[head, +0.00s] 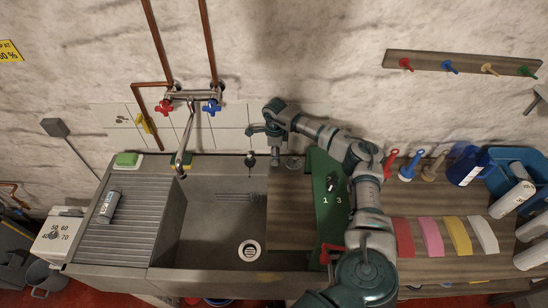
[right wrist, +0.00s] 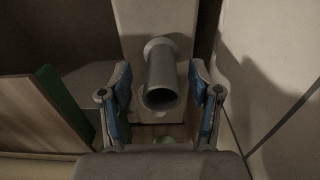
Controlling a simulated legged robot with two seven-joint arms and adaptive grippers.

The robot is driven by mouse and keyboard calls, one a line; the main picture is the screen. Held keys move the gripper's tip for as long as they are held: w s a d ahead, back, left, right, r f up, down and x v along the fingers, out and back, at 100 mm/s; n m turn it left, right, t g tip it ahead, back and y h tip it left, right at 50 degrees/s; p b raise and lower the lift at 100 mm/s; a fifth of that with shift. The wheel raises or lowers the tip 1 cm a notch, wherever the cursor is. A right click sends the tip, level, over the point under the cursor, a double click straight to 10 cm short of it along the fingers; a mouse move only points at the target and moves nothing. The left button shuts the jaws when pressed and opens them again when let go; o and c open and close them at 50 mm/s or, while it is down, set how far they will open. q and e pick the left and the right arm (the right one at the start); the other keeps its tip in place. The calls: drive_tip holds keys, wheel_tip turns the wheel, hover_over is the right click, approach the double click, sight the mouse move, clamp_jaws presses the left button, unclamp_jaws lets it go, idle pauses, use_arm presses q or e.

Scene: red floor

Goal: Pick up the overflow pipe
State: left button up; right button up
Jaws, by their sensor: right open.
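The overflow pipe (right wrist: 161,72) is a grey tube with a flared, open end facing the camera in the right wrist view. My right gripper (right wrist: 158,68) is open, with one blue-padded finger on each side of the pipe. Gaps show between the fingers and the pipe, so it is not gripped. In the head view my right arm reaches over the counter to the back edge of the sink (head: 190,225). The gripper is small there, and I cannot make out the pipe clearly. My left gripper is not in view.
A tap (head: 188,130) with red and blue handles hangs over the sink, left of my right arm. Brushes, coloured cloths and a blue bin (head: 515,165) are at the right. The basin is clear.

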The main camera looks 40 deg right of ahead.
drive_tip(key=shift+d+f, duration=0.7)
drive_tip(key=shift+f, duration=0.3)
drive_tip(key=shift+a+r, duration=0.15)
drive_tip(key=shift+a, duration=0.2)
drive_tip(key=shift+c, duration=1.4)
drive_tip(key=shift+a+r, duration=0.25)
drive_tip(key=shift+a, duration=0.4)
clamp_jaws()
drive_tip(key=shift+d, duration=0.15)
